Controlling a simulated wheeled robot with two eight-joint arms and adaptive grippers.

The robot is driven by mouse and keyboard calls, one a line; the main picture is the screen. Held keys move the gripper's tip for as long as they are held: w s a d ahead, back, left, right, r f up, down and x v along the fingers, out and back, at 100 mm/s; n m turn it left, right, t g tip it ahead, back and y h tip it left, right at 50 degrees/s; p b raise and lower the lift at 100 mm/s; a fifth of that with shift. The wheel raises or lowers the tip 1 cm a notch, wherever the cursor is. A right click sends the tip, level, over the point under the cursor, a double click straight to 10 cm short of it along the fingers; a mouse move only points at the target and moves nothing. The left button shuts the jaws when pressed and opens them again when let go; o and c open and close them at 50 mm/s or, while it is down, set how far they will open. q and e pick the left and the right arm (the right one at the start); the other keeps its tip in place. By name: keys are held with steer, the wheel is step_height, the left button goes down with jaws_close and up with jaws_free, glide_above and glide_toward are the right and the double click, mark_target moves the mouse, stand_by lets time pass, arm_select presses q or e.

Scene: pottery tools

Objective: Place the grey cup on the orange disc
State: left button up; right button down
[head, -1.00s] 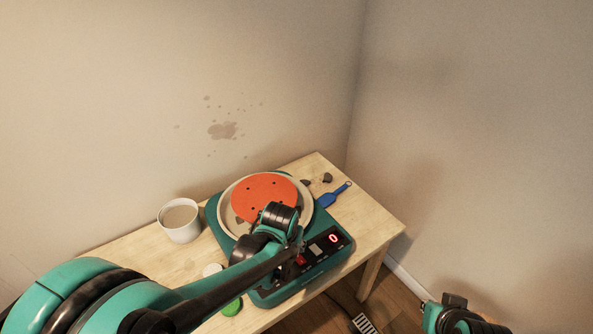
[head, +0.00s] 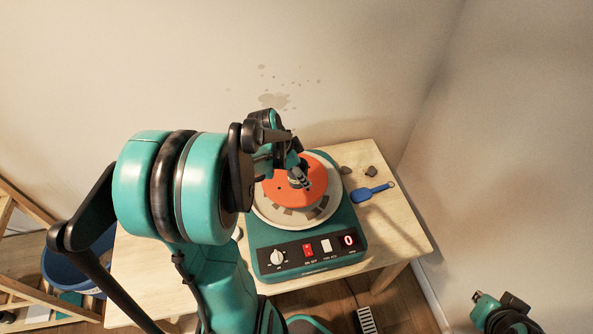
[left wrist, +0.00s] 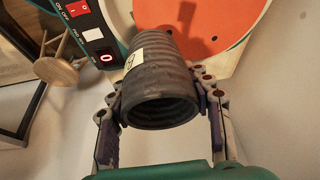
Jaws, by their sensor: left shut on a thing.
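The grey cup (left wrist: 160,80) is dark and ribbed, with a pale label on its side. In the left wrist view it sits between both fingers of my left gripper (left wrist: 162,98), which is shut on it. The orange disc (left wrist: 205,25) is behind the cup, with a dark shadow on it. In the head view the orange disc (head: 312,190) lies on the round wheel head, and my left gripper (head: 296,176) is over it. The cup is hard to make out there, and whether it touches the disc cannot be told. My right gripper (head: 500,314) is at the bottom right, away from the table.
The disc is on a green pottery wheel (head: 275,262) with a control panel, on a wooden table (head: 398,225). A blue tool (head: 373,192) and dark lumps (head: 371,171) lie right of it. A blue bucket (head: 62,272) and wooden rack (head: 22,202) stand left.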

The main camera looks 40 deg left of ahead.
arm_select(q)
steer(key=w+a+f+b, duration=0.1)
steer(key=w+a+f, duration=0.5)
steer(key=w, duration=0.1)
steer(key=shift+a+b, duration=0.25)
steer(key=shift+b, duration=0.15)
step_height(320, 180, down, 4)
steer(key=shift+f+b, duration=0.1)
steer(key=shift+b, duration=0.55)
steer(key=o, duration=1.3)
